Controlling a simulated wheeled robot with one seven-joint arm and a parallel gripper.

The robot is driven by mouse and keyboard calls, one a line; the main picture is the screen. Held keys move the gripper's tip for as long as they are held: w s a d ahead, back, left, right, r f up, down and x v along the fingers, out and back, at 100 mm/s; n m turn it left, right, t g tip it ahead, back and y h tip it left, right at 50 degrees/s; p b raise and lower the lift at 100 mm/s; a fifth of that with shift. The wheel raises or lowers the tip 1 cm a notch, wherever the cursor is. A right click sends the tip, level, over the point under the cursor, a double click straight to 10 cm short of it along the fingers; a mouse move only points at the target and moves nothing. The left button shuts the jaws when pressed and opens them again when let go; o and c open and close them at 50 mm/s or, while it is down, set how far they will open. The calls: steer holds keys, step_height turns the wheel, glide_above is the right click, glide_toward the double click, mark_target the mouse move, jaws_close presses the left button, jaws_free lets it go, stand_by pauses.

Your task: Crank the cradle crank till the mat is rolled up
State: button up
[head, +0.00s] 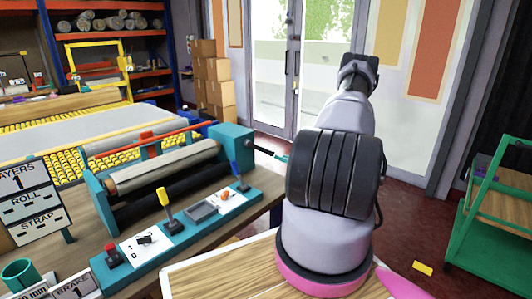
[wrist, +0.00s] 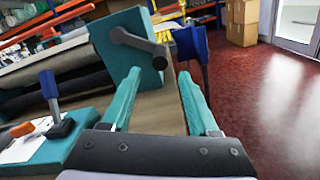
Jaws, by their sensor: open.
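The roll cradle has a teal end block (wrist: 135,65) in the wrist view and holds a long brown-grey roll (head: 165,166) in the head view. The dark cradle crank (wrist: 138,42) sticks out from that end block, its arm slanting down to the right. My gripper (wrist: 158,75) is open, with its two teal fingers apart and nothing visible between them. The crank's outer end shows just beyond the gap between the fingertips, and I see no contact. In the head view my arm hides most of the gripper. A grey mat sheet (head: 70,130) lies behind the cradle.
A teal control panel (head: 150,258) with red, yellow and blue-handled controls runs along the front of the bench. A blue upright object (wrist: 190,42) stands beyond my right finger. Cardboard boxes (head: 213,75) and a green cart (head: 500,205) stand farther off. Red floor is open right of the bench.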

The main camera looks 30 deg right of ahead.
mark_target(266, 151)
steer(key=n, duration=0.3)
steer(key=shift+s+n, duration=0.1)
steer(key=shift+n, duration=0.3)
steer(key=shift+w, duration=0.2)
steer(key=x, duration=1)
steer(key=shift+w+a, duration=0.1)
steer(key=shift+w, duration=0.05)
jaws_close()
stand_by(0.6)
